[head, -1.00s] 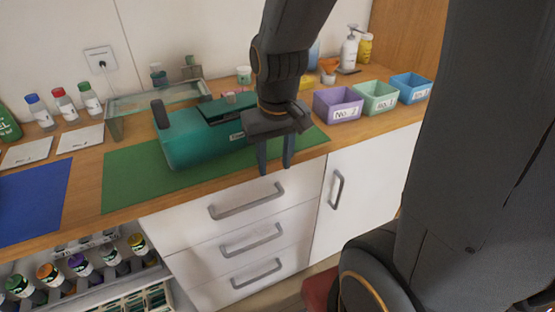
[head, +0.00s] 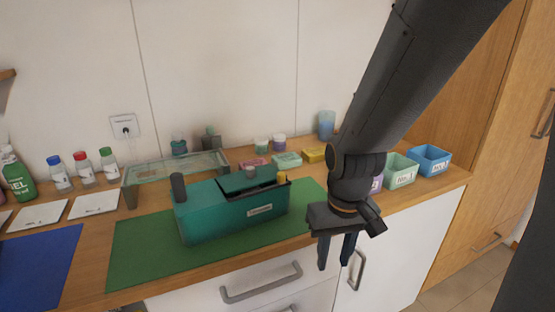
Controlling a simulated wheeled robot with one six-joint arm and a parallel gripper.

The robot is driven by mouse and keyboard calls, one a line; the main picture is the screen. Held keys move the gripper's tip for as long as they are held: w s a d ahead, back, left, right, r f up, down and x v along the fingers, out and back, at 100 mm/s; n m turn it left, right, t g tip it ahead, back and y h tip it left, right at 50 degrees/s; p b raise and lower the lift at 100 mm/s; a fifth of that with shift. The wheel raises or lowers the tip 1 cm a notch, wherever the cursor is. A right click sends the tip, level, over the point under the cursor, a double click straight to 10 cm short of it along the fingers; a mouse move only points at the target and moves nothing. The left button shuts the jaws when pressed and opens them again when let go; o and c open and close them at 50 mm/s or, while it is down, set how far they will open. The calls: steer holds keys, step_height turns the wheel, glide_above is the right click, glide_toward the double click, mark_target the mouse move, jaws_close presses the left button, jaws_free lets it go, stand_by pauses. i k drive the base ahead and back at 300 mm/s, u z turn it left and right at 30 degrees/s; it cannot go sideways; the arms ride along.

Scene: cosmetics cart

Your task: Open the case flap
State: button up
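The teal case (head: 215,215) stands on the green mat (head: 130,262), with a pale label on its front. A dark gap shows around the right end of the top, where a small yellow item is visible; I cannot tell exactly how far the flap is raised. My gripper (head: 337,258) points down to the right of the case, in front of the counter's front edge. Its two fingers are apart with nothing between them, and it is clear of the case.
A glass-topped stand (head: 178,168) is behind the case on the left. Small soap-like blocks (head: 287,160) and jars lie behind it. Open bins (head: 400,172) stand to the right, partly hidden by my arm. A blue mat (head: 40,270) and several bottles are at left.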

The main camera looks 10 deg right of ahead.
mark_target(231, 183)
steer(key=z, duration=1.7)
steer(key=k, duration=0.9)
steer(key=u, duration=1.5)
steer(key=i, duration=0.5)
steer(key=u, duration=0.05)
